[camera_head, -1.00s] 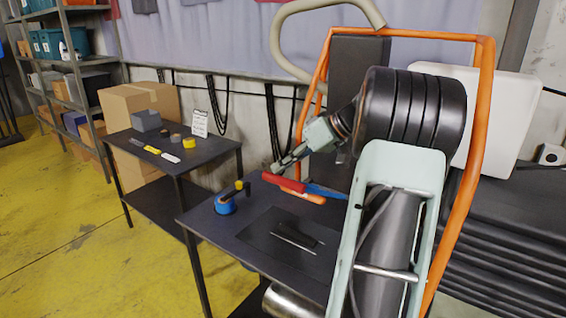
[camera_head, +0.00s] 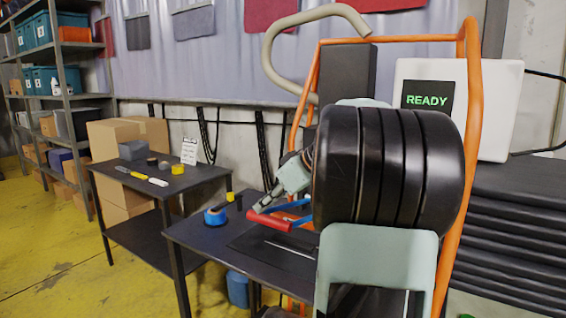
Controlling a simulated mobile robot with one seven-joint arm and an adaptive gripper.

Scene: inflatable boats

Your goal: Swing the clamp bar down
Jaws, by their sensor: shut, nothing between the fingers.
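A red grip (camera_head: 268,220) with a blue arm (camera_head: 292,207) extends over the dark table beside the orange frame; I take it to be the clamp bar. It lies low and slightly tilted, and its right end is hidden behind my arm. My gripper (camera_head: 258,206) is shut and empty, its fingertips at or just above the red grip. I cannot tell whether they touch it. Below lies a dark mat (camera_head: 262,240) with a thin pale strip (camera_head: 291,249) on it.
A blue roll (camera_head: 215,216) and a black-and-yellow tool (camera_head: 235,198) lie left of the grip. A white box (camera_head: 495,100) reading READY stands at the right. The orange frame (camera_head: 467,60) rises around my arm. A side table (camera_head: 190,180) and shelves (camera_head: 60,80) stand left.

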